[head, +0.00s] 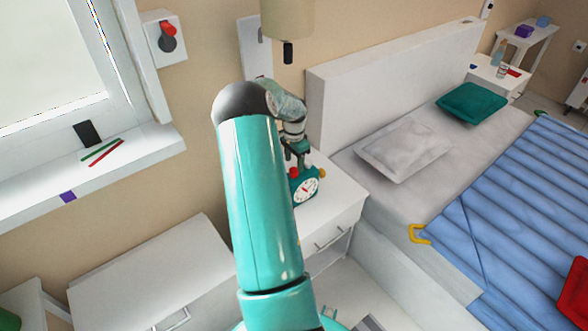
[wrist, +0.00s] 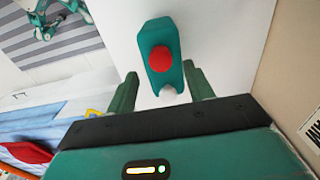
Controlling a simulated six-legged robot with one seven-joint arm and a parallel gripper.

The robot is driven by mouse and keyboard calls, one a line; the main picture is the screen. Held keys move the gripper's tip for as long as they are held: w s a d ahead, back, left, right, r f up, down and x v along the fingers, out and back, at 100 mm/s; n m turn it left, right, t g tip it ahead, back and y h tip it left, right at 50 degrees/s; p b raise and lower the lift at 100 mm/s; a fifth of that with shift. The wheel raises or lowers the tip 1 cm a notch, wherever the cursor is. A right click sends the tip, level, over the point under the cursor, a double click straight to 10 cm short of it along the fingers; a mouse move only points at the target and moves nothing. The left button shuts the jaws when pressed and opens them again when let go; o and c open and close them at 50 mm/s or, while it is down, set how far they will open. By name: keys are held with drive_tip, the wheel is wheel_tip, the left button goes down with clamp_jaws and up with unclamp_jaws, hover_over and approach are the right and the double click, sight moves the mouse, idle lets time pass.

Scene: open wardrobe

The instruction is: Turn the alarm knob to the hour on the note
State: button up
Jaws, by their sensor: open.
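The alarm clock (head: 305,190) is teal with a white dial and stands on the white nightstand (head: 335,208). It has a red top button (head: 294,171) and a small brass knob (head: 322,173) at its right side. My gripper (head: 297,160) is just above and behind the clock, pointing down. In the wrist view the clock (wrist: 160,82) shows from above, between the open green fingers of my gripper (wrist: 160,72); I see no contact. The knob is not clear there. A white paper with dark letters (wrist: 312,125) is cut off at the right edge; I cannot read an hour.
A bed (head: 400,150) with pillows and a blue cover is right of the nightstand. A lamp (head: 287,18) hangs above the clock. A windowsill (head: 60,195) and a white cabinet (head: 150,265) are to the left. My arm hides part of the nightstand.

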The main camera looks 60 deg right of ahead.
sight(294, 170)
drive_tip(key=shift+f, duration=2.2)
drive_tip(key=c, duration=1)
drive_tip(key=shift+n, duration=0.3)
